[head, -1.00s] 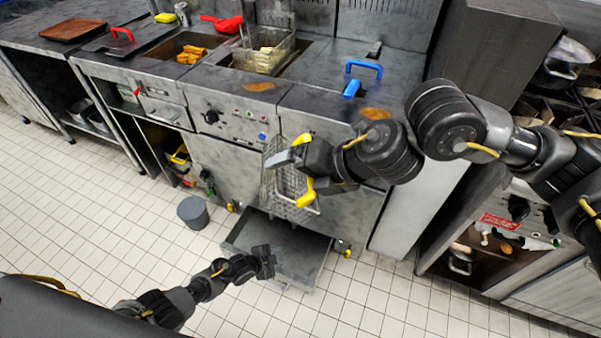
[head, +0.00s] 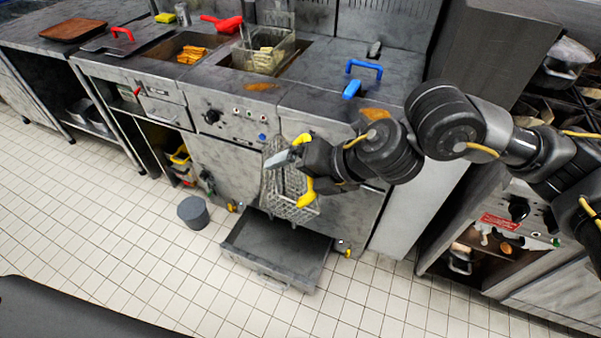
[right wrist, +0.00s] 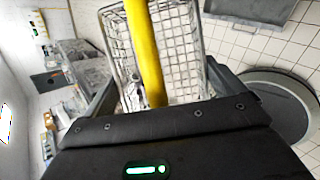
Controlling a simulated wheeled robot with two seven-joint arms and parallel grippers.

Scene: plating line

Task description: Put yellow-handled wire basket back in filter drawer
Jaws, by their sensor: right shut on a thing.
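My right gripper (head: 303,165) is shut on the yellow handle (head: 305,197) of the wire basket (head: 277,190). The basket hangs in front of the fryer's front panel, above the back part of the open filter drawer. In the right wrist view the yellow handle (right wrist: 145,50) runs between the fingers, with the basket's mesh (right wrist: 187,40) behind it. The filter drawer (head: 262,268) is pulled out low near the floor and looks empty; part of it is hidden behind the basket. My left gripper is not in view.
A grey bucket (head: 193,212) stands on the tiles left of the drawer. Another wire basket (head: 268,50) sits in the fryer well. A blue-handled lid (head: 365,70) lies on the worktop. An open cabinet (head: 178,160) is at left. Floor in front is clear.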

